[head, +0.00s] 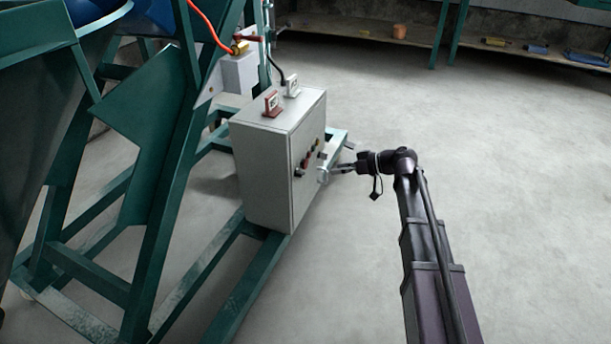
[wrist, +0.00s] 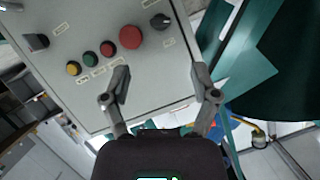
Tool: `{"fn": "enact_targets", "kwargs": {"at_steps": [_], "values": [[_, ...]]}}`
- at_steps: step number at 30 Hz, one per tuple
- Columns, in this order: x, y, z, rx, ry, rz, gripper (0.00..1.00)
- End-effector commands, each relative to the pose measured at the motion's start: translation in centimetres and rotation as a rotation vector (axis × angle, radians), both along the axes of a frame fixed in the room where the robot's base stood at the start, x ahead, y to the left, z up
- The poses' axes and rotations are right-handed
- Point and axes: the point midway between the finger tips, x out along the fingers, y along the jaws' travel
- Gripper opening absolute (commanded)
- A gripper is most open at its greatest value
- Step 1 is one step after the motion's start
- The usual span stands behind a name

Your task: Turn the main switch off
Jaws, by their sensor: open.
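The grey control box (head: 270,150) stands on the green frame and its front panel faces my gripper. In the wrist view, the panel (wrist: 120,95) has a black rotary knob (wrist: 160,21) beside a large red button (wrist: 130,37). A black switch (wrist: 36,41) sits at the panel's far left. The labels are too small to read, so I cannot tell which is the main switch. My gripper (wrist: 161,78) is open and empty, its fingers apart below the red button and knob. In the head view my gripper (head: 334,168) is close to the panel; contact cannot be told.
Small red, green and yellow buttons (wrist: 90,58) sit between the black switch and the large red button. The green frame (head: 160,220) stands left of and under the box. The floor (head: 510,180) to the right is clear.

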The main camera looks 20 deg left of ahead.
Motion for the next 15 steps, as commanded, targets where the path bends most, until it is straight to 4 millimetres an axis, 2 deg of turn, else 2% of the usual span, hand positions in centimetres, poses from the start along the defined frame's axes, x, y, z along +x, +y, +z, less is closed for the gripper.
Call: {"fn": "enact_targets", "kwargs": {"at_steps": [15], "values": [[-0.5,7.3,-3.0,-0.001,0.0,0.001,0.77]]}}
